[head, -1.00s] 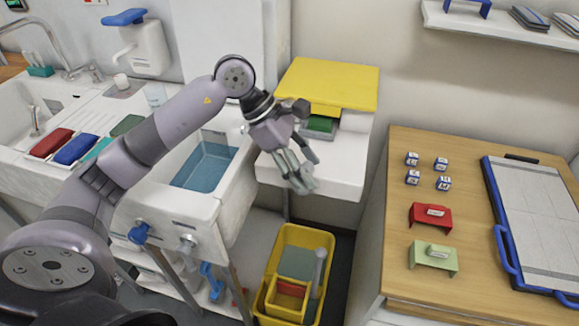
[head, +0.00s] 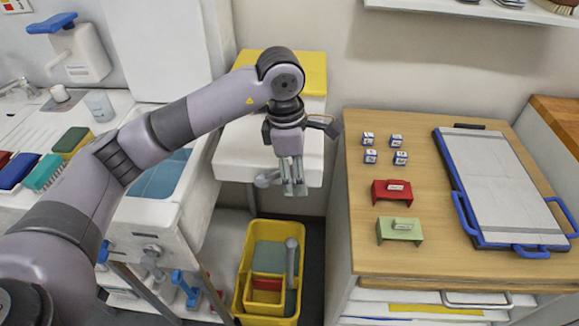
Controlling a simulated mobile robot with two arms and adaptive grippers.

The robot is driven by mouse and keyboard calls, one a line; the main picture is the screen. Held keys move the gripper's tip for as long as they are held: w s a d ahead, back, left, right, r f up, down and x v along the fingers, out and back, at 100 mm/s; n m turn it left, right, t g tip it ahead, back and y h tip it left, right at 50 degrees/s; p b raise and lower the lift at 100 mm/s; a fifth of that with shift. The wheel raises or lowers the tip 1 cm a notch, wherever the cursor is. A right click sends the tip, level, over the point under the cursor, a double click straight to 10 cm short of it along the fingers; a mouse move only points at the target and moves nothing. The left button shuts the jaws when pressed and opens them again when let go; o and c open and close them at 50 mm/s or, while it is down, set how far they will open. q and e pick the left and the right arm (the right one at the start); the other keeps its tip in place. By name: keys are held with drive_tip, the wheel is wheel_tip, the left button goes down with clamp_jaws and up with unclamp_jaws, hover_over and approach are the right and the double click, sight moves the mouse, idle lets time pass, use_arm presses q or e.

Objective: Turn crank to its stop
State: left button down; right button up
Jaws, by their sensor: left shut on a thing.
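A grey crank (head: 266,179) sticks out at the front of the white unit (head: 232,165) with the yellow top, just under its edge. My left gripper (head: 294,188) points down beside it, with its fingers shut around the crank's handle end. The handle itself is mostly hidden by the fingers, so its exact angle is hard to tell. My right gripper is not in view.
A yellow bin (head: 248,232) with small containers stands on the floor below the gripper. A sink unit stands left.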

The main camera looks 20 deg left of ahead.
use_arm(q)
drive_tip(key=shift+s+d+f, duration=0.2)
drive_tip(key=shift+d+f, duration=0.05)
drive_tip(key=shift+d, duration=0.15)
drive_tip(key=shift+s+f+y, duration=0.1)
drive_tip(key=shift+y, duration=0.2)
drive_tip(key=c, duration=1.2)
unclamp_jaws()
drive_tip(key=o, duration=0.3)
drive_tip(key=shift+d, duration=0.25)
drive_tip(key=shift+a, duration=0.1)
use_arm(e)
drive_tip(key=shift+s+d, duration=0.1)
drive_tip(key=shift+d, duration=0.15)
use_arm(q)
drive_tip(key=shift+a+r, duration=0.1)
drive_tip(key=shift+r, duration=0.15)
drive_tip(key=r, duration=1.1)
drive_tip(key=shift+a+r, duration=0.3)
drive_tip(key=shift+r, duration=0.1)
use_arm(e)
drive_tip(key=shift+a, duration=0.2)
